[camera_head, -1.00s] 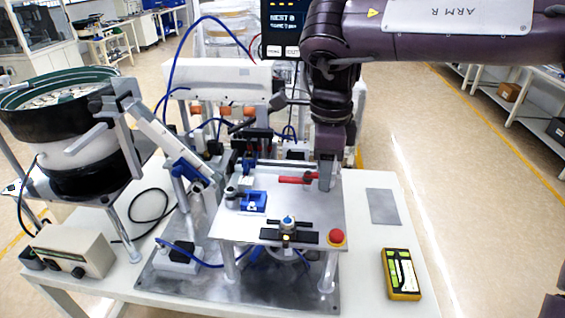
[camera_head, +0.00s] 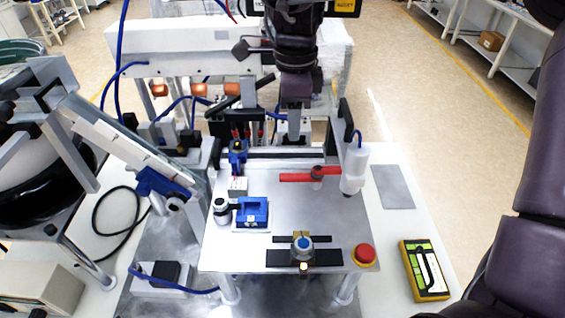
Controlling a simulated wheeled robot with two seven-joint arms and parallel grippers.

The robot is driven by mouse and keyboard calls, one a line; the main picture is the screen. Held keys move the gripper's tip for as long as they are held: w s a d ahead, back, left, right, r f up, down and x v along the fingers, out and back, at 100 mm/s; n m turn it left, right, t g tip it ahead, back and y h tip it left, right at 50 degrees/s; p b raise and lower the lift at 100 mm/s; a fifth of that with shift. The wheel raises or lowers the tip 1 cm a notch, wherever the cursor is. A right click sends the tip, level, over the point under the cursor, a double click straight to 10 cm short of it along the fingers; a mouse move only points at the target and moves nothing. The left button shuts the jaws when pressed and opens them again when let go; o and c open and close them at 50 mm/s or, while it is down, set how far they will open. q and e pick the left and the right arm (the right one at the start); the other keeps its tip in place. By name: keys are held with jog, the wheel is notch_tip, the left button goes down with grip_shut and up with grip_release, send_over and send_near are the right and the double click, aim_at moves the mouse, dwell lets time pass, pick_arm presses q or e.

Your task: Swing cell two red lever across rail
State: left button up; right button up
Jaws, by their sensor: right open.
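The red lever (camera_head: 296,178) lies flat, left to right, above the grey plate (camera_head: 290,215), with its pivot near the plate's right side. It is roughly parallel to the rail (camera_head: 275,154) at the plate's back edge and in front of it. My right gripper (camera_head: 294,132) points down at the back of the rail, behind the lever and apart from it. It is open, and no held thing shows; its fingers appear nearly edge-on. My left gripper is not in view.
A white bottle (camera_head: 355,168) hangs right of the lever. A blue fixture (camera_head: 252,212), a blue-topped knob (camera_head: 302,243) and a red button (camera_head: 364,254) stand on the plate. A yellow device (camera_head: 425,270) lies at right. The plate's middle is clear.

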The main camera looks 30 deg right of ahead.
jog(key=b, duration=0.6)
send_over(292, 175)
notch_tip(292, 175, down, 6)
jog(key=shift+f, duration=0.4)
notch_tip(292, 175, down, 6)
jog(key=shift+r, duration=0.1)
jog(key=shift+f, duration=0.55)
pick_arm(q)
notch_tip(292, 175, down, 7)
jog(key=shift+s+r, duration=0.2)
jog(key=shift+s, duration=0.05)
pick_arm(e)
jog(key=shift+s, duration=0.1)
grip_shut()
